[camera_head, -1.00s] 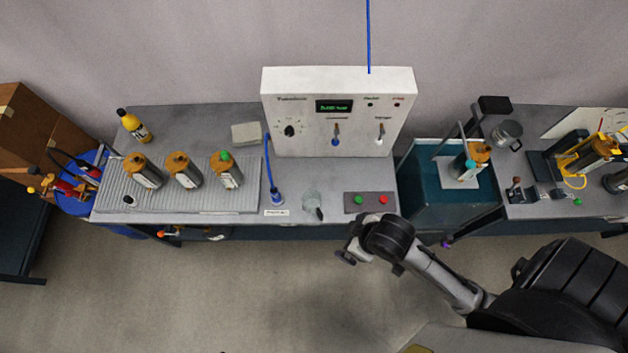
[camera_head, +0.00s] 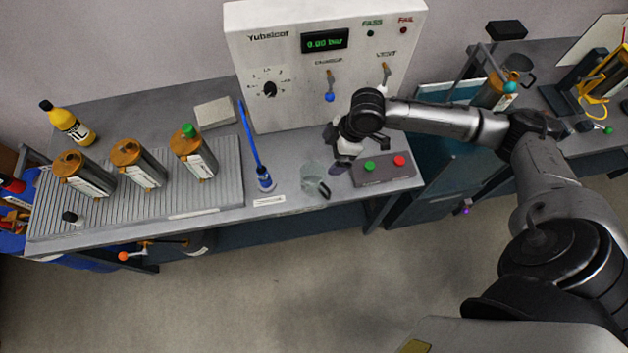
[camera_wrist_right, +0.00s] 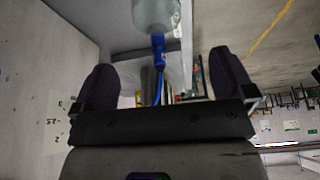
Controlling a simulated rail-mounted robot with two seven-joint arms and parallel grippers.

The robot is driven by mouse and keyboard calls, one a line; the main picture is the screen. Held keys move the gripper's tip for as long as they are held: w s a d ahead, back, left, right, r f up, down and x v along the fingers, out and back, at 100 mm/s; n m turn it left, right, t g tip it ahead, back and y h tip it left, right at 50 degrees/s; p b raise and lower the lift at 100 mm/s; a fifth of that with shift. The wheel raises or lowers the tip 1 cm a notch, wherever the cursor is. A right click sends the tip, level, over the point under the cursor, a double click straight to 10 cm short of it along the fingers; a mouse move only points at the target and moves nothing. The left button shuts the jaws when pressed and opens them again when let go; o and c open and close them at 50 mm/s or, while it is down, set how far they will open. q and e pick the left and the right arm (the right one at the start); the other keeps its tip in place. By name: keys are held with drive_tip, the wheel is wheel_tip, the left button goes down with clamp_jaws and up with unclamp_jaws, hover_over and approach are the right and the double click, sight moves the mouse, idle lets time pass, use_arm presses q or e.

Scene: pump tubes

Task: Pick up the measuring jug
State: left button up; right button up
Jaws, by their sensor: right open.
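The measuring jug (camera_head: 313,178) is small and clear with a dark handle. It stands on the grey bench near its front edge, between the blue tube fitting and the button box. My right gripper (camera_head: 337,158) is open and empty, just to the right of the jug and apart from it. In the right wrist view, my gripper's two dark fingers (camera_wrist_right: 164,82) are spread wide. The clear jug (camera_wrist_right: 155,12) shows beyond them at the top edge, partly cut off. My left gripper is out of view.
A blue tube with its fitting (camera_head: 264,180) stands left of the jug. The button box (camera_head: 372,170) with green and red buttons lies close on the right. The white test unit (camera_head: 270,60) rises behind. A ribbed tray (camera_head: 215,190) with several amber canisters is farther left.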

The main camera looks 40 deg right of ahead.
sight(317, 184)
drive_tip(key=shift+d+b+x, duration=0.15)
drive_tip(key=shift+b+x, duration=0.45)
drive_tip(key=shift+x, duration=2.8)
drive_tip(key=shift+d+b+x, duration=0.2)
drive_tip(key=shift+b+x, duration=0.35)
drive_tip(key=shift+x, duration=2.85)
drive_tip(key=shift+w+f, duration=0.1)
drive_tip(key=c, duration=0.8)
